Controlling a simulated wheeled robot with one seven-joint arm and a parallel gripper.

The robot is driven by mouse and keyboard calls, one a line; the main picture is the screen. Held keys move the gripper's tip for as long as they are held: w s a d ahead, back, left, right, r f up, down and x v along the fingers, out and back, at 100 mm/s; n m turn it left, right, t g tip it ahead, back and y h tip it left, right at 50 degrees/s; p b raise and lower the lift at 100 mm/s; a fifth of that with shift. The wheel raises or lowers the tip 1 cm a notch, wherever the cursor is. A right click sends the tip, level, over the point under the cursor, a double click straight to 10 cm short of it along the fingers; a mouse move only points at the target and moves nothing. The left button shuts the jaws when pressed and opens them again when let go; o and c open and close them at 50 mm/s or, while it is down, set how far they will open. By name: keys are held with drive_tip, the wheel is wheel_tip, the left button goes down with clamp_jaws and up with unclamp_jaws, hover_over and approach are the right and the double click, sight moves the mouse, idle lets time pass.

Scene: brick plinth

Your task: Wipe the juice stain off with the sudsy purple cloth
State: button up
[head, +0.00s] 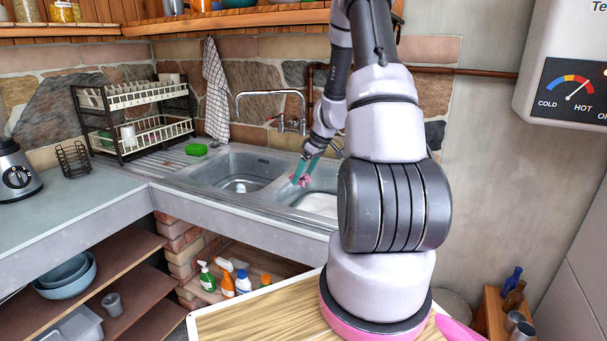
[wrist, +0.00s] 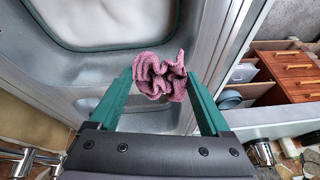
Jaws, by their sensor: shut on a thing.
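The crumpled purple cloth (wrist: 160,76) is held between the teal fingertips of my gripper (wrist: 160,82). In the head view the purple cloth (head: 303,181) hangs below my gripper (head: 304,175) over the double sink, near the right basin. The right basin (head: 290,196) has a white surface in it (head: 319,203), which looks like sudsy water. In the wrist view the same white area (wrist: 112,18) lies at the top left, apart from the cloth. I cannot make out suds on the cloth. No juice stain can be made out in either view.
A tap (head: 272,94) rises behind the sink. A green sponge (head: 196,149) and a dish rack (head: 135,115) are to its left. A blender (head: 14,172) stands at the far left. The grey counter (head: 75,208) between is mostly clear. Bottles (head: 227,284) stand below.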

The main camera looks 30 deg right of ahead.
sight(309, 178)
drive_tip(key=shift+s+d+f, duration=0.25)
drive_tip(key=shift+s+d, duration=0.1)
drive_tip(key=shift+d, duration=0.15)
drive_tip(key=shift+f, duration=0.35)
wheel_tip(309, 178, down, 20)
drive_tip(key=shift+r, duration=0.15)
idle(0.3)
drive_tip(key=shift+w, duration=0.1)
drive_tip(key=shift+w+a, duration=0.6)
drive_tip(key=shift+w, duration=0.1)
drive_tip(key=shift+s+d, duration=0.6)
drive_tip(key=shift+s, duration=0.2)
wheel_tip(309, 178, up, 18)
drive_tip(key=shift+f, duration=0.1)
idle(0.8)
